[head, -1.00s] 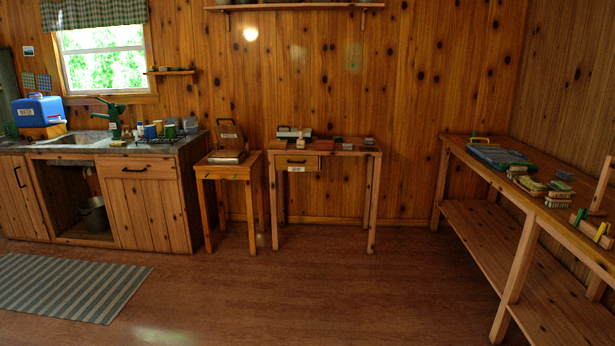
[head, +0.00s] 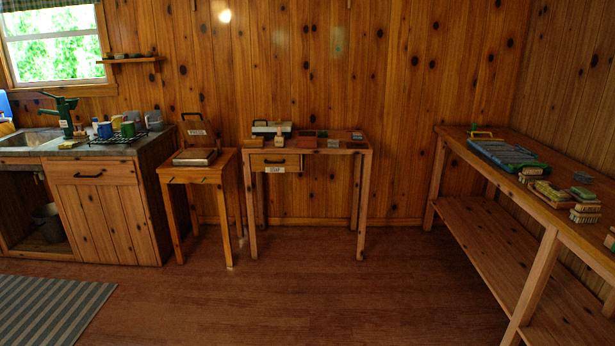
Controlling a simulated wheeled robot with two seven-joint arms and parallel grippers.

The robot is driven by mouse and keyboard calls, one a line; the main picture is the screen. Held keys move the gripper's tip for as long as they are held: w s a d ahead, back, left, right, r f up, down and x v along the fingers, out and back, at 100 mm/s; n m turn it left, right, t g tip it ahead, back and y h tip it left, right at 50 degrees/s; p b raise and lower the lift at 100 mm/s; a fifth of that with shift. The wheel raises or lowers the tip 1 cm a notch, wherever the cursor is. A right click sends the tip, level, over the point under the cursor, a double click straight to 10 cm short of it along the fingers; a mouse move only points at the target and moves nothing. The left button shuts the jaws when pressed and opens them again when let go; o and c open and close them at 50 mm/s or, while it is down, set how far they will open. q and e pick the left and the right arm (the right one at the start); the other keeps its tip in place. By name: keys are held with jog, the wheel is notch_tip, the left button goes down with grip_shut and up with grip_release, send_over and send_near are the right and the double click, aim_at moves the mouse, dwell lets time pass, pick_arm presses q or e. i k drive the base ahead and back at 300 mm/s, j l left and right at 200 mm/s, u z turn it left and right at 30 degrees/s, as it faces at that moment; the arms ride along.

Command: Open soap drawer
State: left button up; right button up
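The soap drawer (head: 275,162) is under the left part of the top of a small wooden table (head: 345,147) against the back wall. It has a dark handle on its front and a white label (head: 275,170) that seems to read "SOAP". The drawer looks shut, its front about level with the table's frame. Neither of my grippers is in the head view, so their state is hidden.
A smaller wooden stand (head: 197,176) is just left of the table, then a kitchen counter (head: 103,148). A long workbench (head: 455,141) with a lower shelf runs along the right. The floor (head: 300,290) ahead is clear; a striped rug (head: 55,308) lies at left.

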aim_at(277, 155)
jog(key=i, duration=2.55)
jog(key=i+l+u, duration=0.1)
jog(key=i, duration=1.2)
